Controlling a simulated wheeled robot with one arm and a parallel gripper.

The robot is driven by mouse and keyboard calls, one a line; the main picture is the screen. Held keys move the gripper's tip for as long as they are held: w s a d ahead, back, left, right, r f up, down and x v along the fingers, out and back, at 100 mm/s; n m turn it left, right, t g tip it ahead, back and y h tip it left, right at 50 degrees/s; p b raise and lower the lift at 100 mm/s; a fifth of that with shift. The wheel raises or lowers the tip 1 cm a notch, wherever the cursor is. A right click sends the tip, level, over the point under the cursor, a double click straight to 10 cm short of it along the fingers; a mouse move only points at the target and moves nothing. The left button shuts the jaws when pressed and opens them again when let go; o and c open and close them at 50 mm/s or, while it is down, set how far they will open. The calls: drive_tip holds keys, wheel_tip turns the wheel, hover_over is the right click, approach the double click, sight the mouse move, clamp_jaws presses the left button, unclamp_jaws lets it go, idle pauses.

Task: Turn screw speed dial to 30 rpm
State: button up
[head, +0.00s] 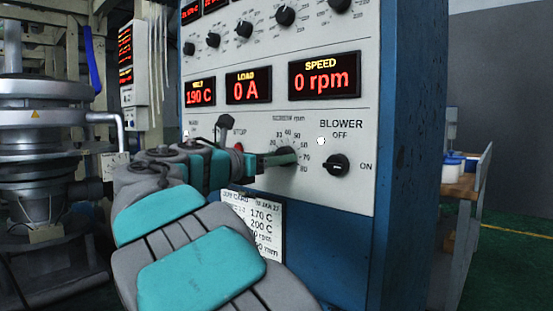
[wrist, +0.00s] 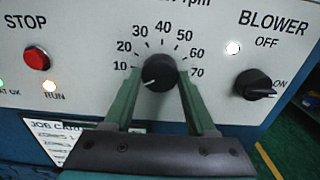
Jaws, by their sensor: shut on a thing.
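The black screw speed dial (wrist: 160,73) sits in the middle of the wrist view, with marks from 10 to 70 showing around it. Its white pointer line points down and left, below the 10 mark. My gripper (wrist: 161,78) has its two green fingers on either side of the dial, shut on it. In the head view my gripper (head: 283,158) reaches the panel and hides most of the dial. The red SPEED display (head: 324,79) reads 0 rpm.
The blower knob (head: 338,165) is close to the right of the dial. The red stop button (wrist: 37,61) and a lit RUN lamp (wrist: 49,86) are to the left. A job card (head: 254,222) is fixed below. Several black knobs line the panel above.

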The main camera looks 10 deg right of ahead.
drive_tip(key=shift+r+p, duration=0.2)
drive_tip(key=shift+p, duration=0.3)
drive_tip(key=shift+r+p, duration=0.1)
drive_tip(key=shift+p, duration=0.35)
drive_tip(key=p, duration=0.2)
drive_tip(key=m+p, duration=0.1)
drive_tip(key=p, duration=0.1)
drive_tip(key=shift+d+r+m, duration=0.1)
drive_tip(key=shift+r+m, duration=0.2)
drive_tip(key=m+p, duration=0.1)
drive_tip(key=p, duration=0.2)
drive_tip(key=shift+f, duration=0.2)
drive_tip(key=shift+f+m+b, duration=0.15)
drive_tip(key=shift+m+b, duration=1)
drive_tip(key=shift+m, duration=1.35)
drive_tip(key=shift+f+m+b, duration=0.2)
drive_tip(key=shift+m+b, duration=0.9)
drive_tip(key=shift+m, duration=1.4)
drive_tip(key=shift+f+m+b, duration=0.15)
drive_tip(key=shift+m+b, duration=1)
drive_tip(key=shift+m, duration=1.35)
